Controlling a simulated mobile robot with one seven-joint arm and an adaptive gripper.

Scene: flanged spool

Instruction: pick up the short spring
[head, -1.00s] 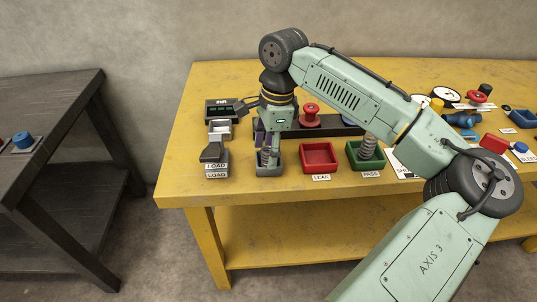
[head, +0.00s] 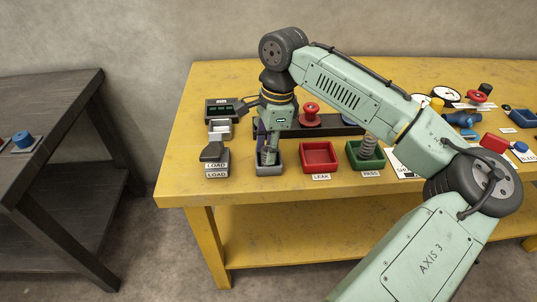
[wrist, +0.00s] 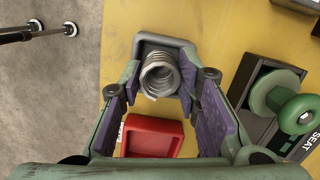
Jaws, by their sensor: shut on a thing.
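The short spring (wrist: 160,77) is a grey metal coil in the grey tray (wrist: 168,41) at the table's front left. In the head view it stands about upright in that tray (head: 270,172), partly hidden by my fingers. My gripper (wrist: 160,82) points down over the tray, with its purple-padded fingers on both sides of the spring. It is shut on the spring, which is still down at the tray. Whether the spring's foot touches the tray floor cannot be told.
A red LEAK tray (head: 319,157) is right of the grey tray. Beyond it, a green PASS tray (head: 371,163) holds another spring (head: 368,146). A red spool (head: 311,113) stands behind.

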